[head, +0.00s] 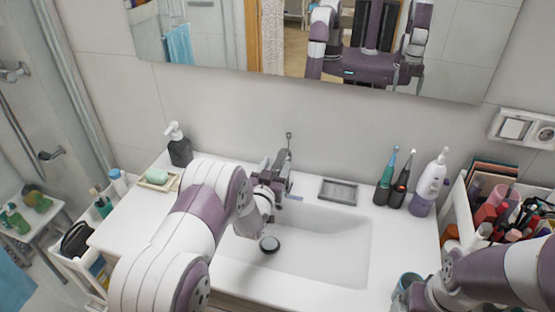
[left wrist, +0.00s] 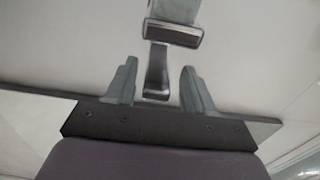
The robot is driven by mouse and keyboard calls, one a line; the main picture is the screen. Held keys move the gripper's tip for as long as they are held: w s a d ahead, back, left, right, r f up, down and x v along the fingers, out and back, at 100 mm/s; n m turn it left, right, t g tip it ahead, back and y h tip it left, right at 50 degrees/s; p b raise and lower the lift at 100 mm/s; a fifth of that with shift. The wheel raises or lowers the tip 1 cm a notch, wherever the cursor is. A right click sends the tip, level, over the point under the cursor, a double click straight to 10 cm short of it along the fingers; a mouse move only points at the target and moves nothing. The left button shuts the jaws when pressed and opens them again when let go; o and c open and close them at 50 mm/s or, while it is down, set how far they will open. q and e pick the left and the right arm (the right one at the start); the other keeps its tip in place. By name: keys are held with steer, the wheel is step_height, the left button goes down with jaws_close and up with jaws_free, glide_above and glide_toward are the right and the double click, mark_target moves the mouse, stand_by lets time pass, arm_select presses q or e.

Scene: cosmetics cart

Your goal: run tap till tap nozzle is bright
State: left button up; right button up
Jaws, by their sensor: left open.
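The chrome tap (head: 284,172) stands at the back of the white sink (head: 335,240), with a thin upright part on top. A small blue patch (head: 293,198) shows beside the tap, just over the sink's back edge. My left gripper (head: 270,190) is at the tap, partly hidden by my own arm. In the left wrist view my left gripper (left wrist: 158,88) is open, with a finger on each side of a narrow metal part of the tap (left wrist: 157,72). A wider metal part lies beyond the fingertips. I cannot tell whether the fingers touch the metal.
A dark soap bottle (head: 180,150) and green soap on a dish (head: 158,178) stand left. A grey dish (head: 339,191), two toothbrushes (head: 393,182) and a white-purple bottle (head: 430,185) stand right. A cosmetics cart (head: 455,210) is farther right. The sink is empty except for its drain plug (head: 269,244).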

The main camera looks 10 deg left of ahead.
mark_target(279, 162)
arm_select(q)
steer(key=shift+w+d+r, duration=0.2)
steer(key=shift+w+d, duration=0.1)
steer(key=shift+w, duration=0.3)
steer(key=shift+w+a+f, duration=0.2)
steer(key=shift+w, duration=0.15)
steer(key=shift+s+d+r, duration=0.1)
steer(key=shift+d, duration=0.05)
jaws_close()
step_height(279, 162, up, 2)
steer(key=g+p, duration=0.1)
steer(key=p, duration=0.1)
steer(key=shift+p, duration=0.4)
steer(key=shift+w+g+p, duration=0.3)
steer(key=shift+g+p, duration=0.2)
steer(key=shift+g, duration=0.4)
jaws_free()
